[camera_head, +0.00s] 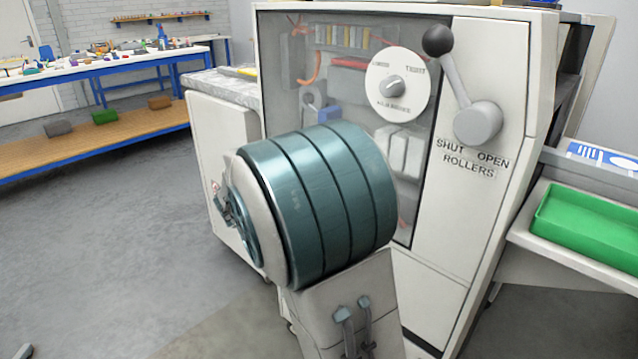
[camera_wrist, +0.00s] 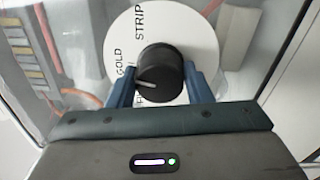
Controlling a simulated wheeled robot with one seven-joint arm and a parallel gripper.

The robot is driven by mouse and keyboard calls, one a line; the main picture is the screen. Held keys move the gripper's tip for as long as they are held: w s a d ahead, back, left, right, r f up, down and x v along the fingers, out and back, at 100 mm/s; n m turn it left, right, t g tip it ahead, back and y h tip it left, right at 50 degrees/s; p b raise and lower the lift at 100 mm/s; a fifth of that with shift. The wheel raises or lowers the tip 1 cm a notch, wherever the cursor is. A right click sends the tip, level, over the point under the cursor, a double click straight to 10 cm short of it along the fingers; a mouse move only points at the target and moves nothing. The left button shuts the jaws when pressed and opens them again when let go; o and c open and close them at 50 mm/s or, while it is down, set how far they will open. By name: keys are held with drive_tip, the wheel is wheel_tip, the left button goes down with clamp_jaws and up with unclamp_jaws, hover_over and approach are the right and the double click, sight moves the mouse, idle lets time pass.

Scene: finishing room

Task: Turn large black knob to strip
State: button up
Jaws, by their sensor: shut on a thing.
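In the wrist view the large black knob (camera_wrist: 160,72) sits on a round white dial (camera_wrist: 185,30). The word STRIP reads at the dial's top, above the knob. GOLD reads at its left, and another word starting with F is partly hidden lower left. The knob's pale pointer line points left, between GOLD and the F word. My gripper (camera_wrist: 159,78) is shut on the knob, one blue finger on each side. In the head view my arm hides the knob and gripper.
In the head view a smaller grey knob (camera_head: 392,87) on a white dial is above my arm. A ball-topped lever (camera_head: 455,80) labelled SHUT and OPEN ROLLERS is to its right. A green tray (camera_head: 590,228) is at the right, and floor is clear at the left.

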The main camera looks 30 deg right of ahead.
drive_tip(key=m+b, duration=0.3)
drive_tip(key=b, duration=0.2)
drive_tip(key=m+b, duration=0.3)
drive_tip(key=b, duration=0.3)
drive_tip(key=m+b, duration=0.4)
drive_tip(key=b, duration=0.2)
drive_tip(key=shift+f+g, duration=0.3)
drive_tip(key=shift+f, duration=0.05)
drive_tip(key=shift+w+r+m+b, duration=0.1)
drive_tip(key=shift+r+m+b, duration=0.05)
drive_tip(key=shift+m+b, duration=0.2)
drive_tip(key=o, duration=1)
drive_tip(key=shift+a, duration=0.1)
drive_tip(key=p+v, duration=0.3)
drive_tip(key=v, duration=1)
drive_tip(key=shift+a, duration=0.35)
